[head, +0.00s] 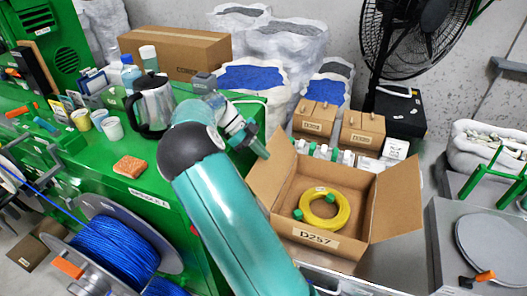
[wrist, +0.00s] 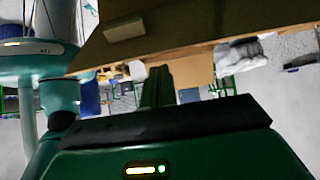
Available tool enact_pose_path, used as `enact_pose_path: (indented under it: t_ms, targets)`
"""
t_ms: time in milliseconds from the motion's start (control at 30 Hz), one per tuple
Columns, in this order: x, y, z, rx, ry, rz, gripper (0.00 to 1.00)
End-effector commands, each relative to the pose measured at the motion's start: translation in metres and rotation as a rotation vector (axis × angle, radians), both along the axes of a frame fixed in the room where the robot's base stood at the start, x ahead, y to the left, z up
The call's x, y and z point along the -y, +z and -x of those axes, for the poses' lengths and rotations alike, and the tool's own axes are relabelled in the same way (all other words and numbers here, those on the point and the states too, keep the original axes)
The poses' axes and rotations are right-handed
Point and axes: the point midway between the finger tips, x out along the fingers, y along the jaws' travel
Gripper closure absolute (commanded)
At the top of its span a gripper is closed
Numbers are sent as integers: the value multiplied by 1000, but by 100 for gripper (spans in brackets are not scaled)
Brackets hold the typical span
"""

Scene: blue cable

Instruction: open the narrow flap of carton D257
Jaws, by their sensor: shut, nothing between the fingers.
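Carton D257 (head: 315,237) stands open on a grey surface, its label on the front wall. Its left flap (head: 268,178) and right flap (head: 398,198) stand out from the sides. A yellow cable coil (head: 325,209) with green ties lies inside. My gripper (head: 262,153) is at the top edge of the left flap; I cannot tell whether it touches. In the wrist view my fingers (wrist: 158,86) are together and empty, just under a brown cardboard panel (wrist: 200,22) that crosses the top.
Two small cartons (head: 315,118) and small white items stand behind the carton. A green bench (head: 160,180) with a kettle (head: 152,104) is at left. A blue cable reel (head: 115,248) is at front left. A black fan (head: 415,40) stands at back right.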

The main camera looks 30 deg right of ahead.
Motion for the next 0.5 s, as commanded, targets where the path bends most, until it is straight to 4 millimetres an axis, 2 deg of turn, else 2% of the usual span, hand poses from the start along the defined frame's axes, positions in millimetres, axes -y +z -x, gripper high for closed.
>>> enact_pose_path:
  t_ms: [500]
  targets:
    - [0, 6, 0, 2, 0, 1, 100]
